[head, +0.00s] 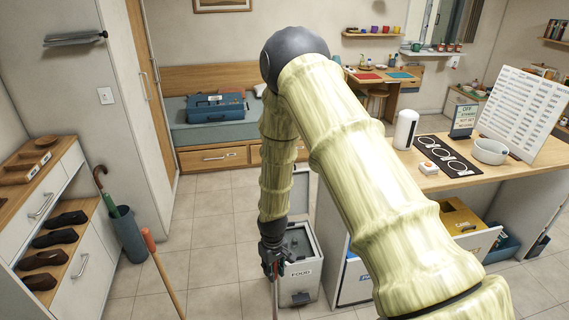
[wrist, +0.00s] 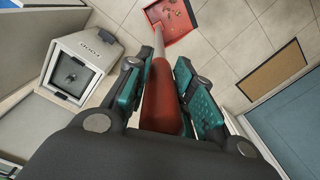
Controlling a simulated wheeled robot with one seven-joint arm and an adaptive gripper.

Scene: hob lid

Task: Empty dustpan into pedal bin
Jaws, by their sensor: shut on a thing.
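My gripper (head: 272,262) hangs low beside the bin in the head view. In the wrist view my gripper (wrist: 160,78) is shut on the red handle of the dustpan (wrist: 163,110). The handle runs on as a pale shaft to the red pan (wrist: 185,38), which holds small bits of debris and is cut off by the top edge. The grey pedal bin (head: 306,272), marked FOOD, stands just right of my gripper. A pale panel, apparently its raised lid, rises behind it. The bin also shows in the wrist view (wrist: 92,52), left of the dustpan and apart from it.
A wooden shaft with an orange-red grip (head: 149,240) stands at the front left. An umbrella stand (head: 128,236) and shoe cabinet (head: 60,200) are at left. The counter (head: 445,178), with pulled-out bins (head: 460,222) beneath, is at right. The tiled floor between is mostly clear.

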